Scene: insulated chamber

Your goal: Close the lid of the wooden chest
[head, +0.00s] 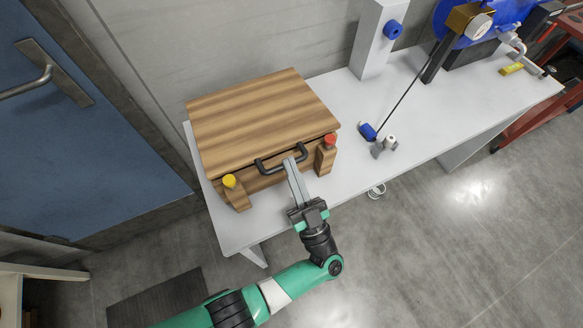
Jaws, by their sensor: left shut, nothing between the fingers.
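The wooden chest (268,177) stands at the left end of the white table. Its lid (258,120), a striped brown wooden board, lies over the top and looks nearly level. I cannot tell whether it is fully down. A black handle (267,167) is on the front side. Wooden posts with a yellow cap (229,181) and a red cap (330,139) stand at the front corners. My left gripper (292,165) is shut and empty, its fingertips at the right end of the handle. I cannot tell whether they touch it. My right gripper is not in view.
The white table (341,98) has free room right of the chest. A grey post with a blue knob (375,38) and a blue wheel machine (470,20) stand farther back. A blue door (80,130) is at left.

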